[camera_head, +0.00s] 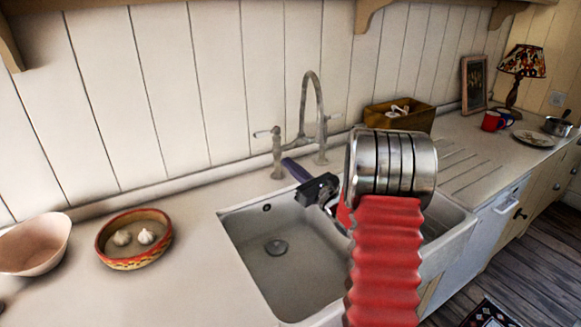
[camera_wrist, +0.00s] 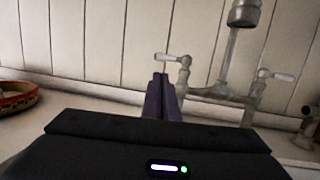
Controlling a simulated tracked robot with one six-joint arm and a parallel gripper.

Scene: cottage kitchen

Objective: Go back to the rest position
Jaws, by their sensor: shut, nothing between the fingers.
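My gripper (camera_head: 295,170) reaches out over the sink toward the back wall. Its dark purple fingers are shut, with nothing between them.
The tap (camera_head: 310,120) stands behind the white sink (camera_head: 262,275), close to my fingers. A bowl with garlic (camera_head: 133,262) and a pink bowl (camera_head: 35,243) are at left. A wooden box (camera_head: 378,115), red mug (camera_head: 491,121), plate (camera_head: 533,138) and lamp (camera_head: 525,62) are at right.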

